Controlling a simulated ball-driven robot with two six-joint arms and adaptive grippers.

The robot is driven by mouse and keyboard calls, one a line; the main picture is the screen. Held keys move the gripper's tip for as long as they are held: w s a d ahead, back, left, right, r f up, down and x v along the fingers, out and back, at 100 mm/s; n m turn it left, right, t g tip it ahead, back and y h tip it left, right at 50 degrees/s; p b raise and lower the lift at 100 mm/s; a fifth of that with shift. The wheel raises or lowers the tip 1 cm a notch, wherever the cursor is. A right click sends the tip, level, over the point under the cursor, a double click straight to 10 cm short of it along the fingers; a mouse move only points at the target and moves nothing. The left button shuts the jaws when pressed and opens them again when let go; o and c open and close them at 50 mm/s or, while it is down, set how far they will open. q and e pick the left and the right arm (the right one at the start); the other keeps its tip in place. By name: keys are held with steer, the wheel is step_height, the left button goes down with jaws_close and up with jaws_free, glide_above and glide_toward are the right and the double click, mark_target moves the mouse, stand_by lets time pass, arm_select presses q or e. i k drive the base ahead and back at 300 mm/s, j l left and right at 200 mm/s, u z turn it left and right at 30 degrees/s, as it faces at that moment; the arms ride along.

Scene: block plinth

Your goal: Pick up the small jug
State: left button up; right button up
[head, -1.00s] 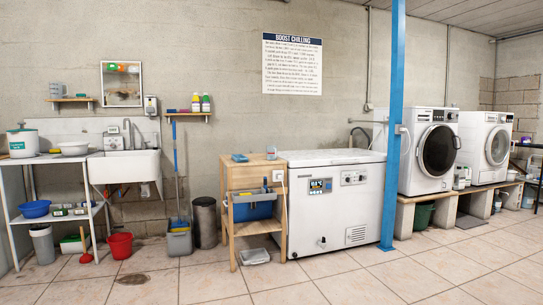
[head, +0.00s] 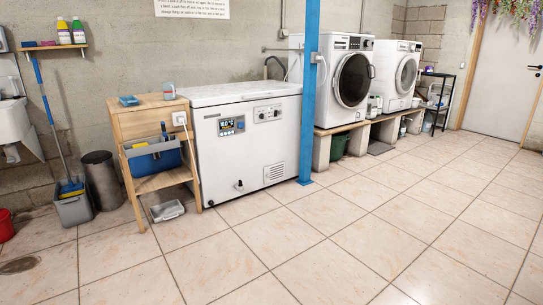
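I cannot make out a small jug for sure. Neither of my grippers is in view.
A white chest freezer (head: 245,145) stands right of the wooden stand. A blue post (head: 308,90) rises at the freezer's right end. A bin (head: 102,180) and a mop bucket (head: 73,208) stand left. The tiled floor (head: 350,230) is clear in front.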

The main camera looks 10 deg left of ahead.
mark_target(169, 87)
steer(key=i+u, duration=0.1)
steer(key=i, duration=1.35)
steer(key=i+l+u, duration=0.15)
steer(key=i, duration=0.6)
steer(key=i+l, duration=0.1)
steer(key=i, duration=0.6)
steer(key=i+u, duration=0.3)
steer(key=i, duration=0.15)
steer(key=i+l+u, duration=0.1)
steer(key=i+u, duration=0.2)
steer(key=i, duration=0.15)
steer(key=i+l+u, duration=0.3)
steer(key=i+j, duration=0.1)
steer(key=i, duration=0.05)
